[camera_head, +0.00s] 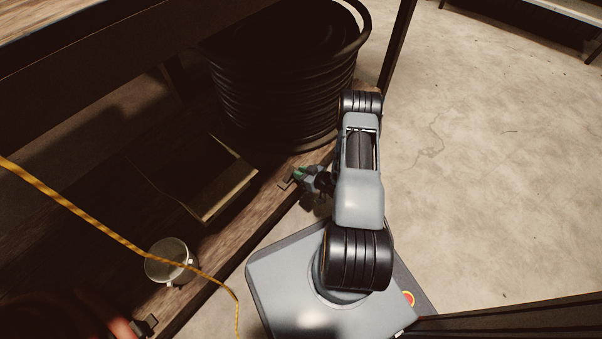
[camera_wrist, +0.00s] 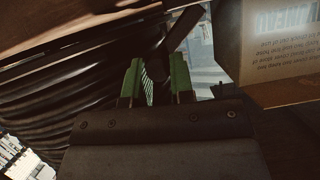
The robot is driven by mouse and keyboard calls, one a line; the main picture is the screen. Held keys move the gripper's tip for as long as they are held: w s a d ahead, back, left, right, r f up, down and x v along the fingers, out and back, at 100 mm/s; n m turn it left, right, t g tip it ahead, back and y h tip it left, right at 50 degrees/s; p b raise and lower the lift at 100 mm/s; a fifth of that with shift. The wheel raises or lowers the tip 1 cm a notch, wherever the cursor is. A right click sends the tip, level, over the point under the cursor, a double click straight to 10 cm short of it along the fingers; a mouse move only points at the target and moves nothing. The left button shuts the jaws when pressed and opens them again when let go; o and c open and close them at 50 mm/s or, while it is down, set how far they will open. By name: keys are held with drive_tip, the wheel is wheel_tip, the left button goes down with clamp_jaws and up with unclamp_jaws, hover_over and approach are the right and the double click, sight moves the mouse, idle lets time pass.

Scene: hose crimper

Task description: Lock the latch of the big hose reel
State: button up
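The big hose reel (camera_head: 285,85) is a stack of black hose coils standing on the wooden lower shelf. Its ribbed coils also show at the left of the wrist view (camera_wrist: 50,95). A small metal bracket (camera_head: 285,184), which may be the latch, sits at the shelf's front edge, below the reel. My gripper (camera_head: 299,175) is beside this bracket at the shelf edge. In the wrist view its two green fingers (camera_wrist: 155,82) stand apart with a gap between them. I see nothing clearly held. Contact with the bracket and the latch's position cannot be told.
A metal pot (camera_head: 170,262) stands on the shelf edge (camera_head: 190,300), with a yellow rope (camera_head: 85,212) passing across it. A cardboard box (camera_wrist: 280,50) fills the wrist view's upper right. The concrete floor (camera_head: 490,160) at right is clear.

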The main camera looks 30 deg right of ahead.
clamp_jaws()
drive_tip(key=shift+s+a+r+n+h+p, duration=0.2)
drive_tip(key=shift+a+r+n+h+p, duration=0.15)
drive_tip(key=shift+a+r+n+h, duration=0.35)
drive_tip(key=shift+s+a+n+t+h, duration=0.3)
drive_tip(key=shift+a+n+t+h, duration=0.15)
drive_tip(key=shift+n, duration=0.45)
drive_tip(key=shift+s+a+r+n+t+h+b, duration=0.1)
drive_tip(key=shift+s+a+n+t+h+b, duration=0.2)
drive_tip(key=shift+n, duration=0.35)
drive_tip(key=shift+s+a+r+n+t+h+p, duration=0.1)
drive_tip(key=shift+a+n+t+h, duration=0.1)
drive_tip(key=shift+a+n+h, duration=0.25)
drive_tip(key=shift+s+a+r+n+t+h+b, duration=0.1)
drive_tip(key=shift+s+a+n+t+h+b, duration=0.15)
drive_tip(key=shift+a+n, duration=0.4)
drive_tip(key=shift+d, duration=0.15)
drive_tip(key=o, duration=0.5)
unclamp_jaws()
